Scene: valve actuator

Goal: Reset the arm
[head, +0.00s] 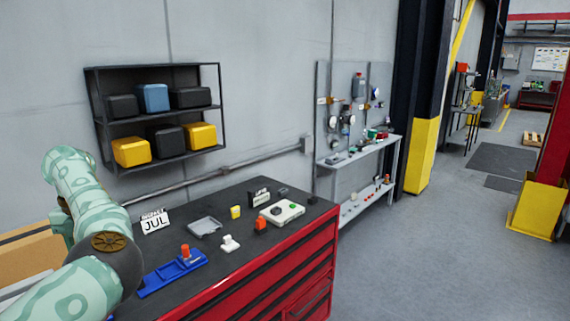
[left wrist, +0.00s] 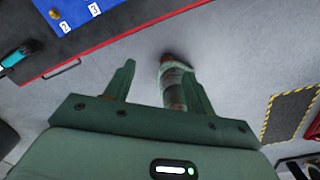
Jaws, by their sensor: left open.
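My left arm (head: 85,230), pale green with darker patches, comes in from the left in the head view and is bent upward at the left of the workbench. Its gripper is outside that view. In the left wrist view my left gripper (left wrist: 158,70) has its two fingers apart. A brown and pale green cylindrical shape shows beside the right finger; I cannot tell whether it is held or lies behind. The fingers are over the grey floor, beyond the bench's red edge. My right gripper is in neither view.
The workbench (head: 215,258) has a dark top and red drawers. On it are a blue holder (head: 165,278), grey tray (head: 204,227), white box (head: 282,212) and calendar (head: 154,221). A shelf (head: 155,112) with bins hangs above. Open floor (head: 430,250) lies right.

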